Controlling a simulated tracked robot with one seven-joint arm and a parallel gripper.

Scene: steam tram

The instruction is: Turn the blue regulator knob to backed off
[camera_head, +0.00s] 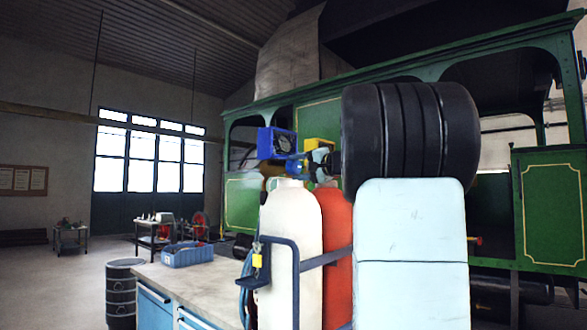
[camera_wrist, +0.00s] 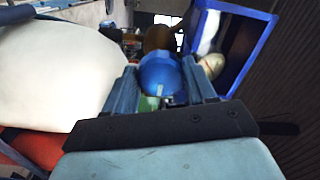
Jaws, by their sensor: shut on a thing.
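The blue regulator knob (camera_wrist: 160,76) sits between the two fingers of my gripper (camera_wrist: 162,68) in the wrist view. The fingers are shut on it, one on each side, and partly cover its edges. In the head view the blue knob (camera_head: 293,167) is small, just below a blue-framed box with a round dial (camera_head: 278,144). My gripper (camera_head: 304,165) reaches it from the right, and the knob's far side is hidden. The blue-framed box (camera_wrist: 262,12) stands beside the knob at the right of the wrist view. I cannot read the knob's setting.
A white gas cylinder (camera_head: 290,235) and a red one (camera_head: 334,240) stand in a blue rack below the gripper. A yellow box (camera_head: 320,144) is close behind. A workbench (camera_head: 215,281) with a blue tray (camera_head: 188,256) is at left. A green tram (camera_head: 550,205) stands behind.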

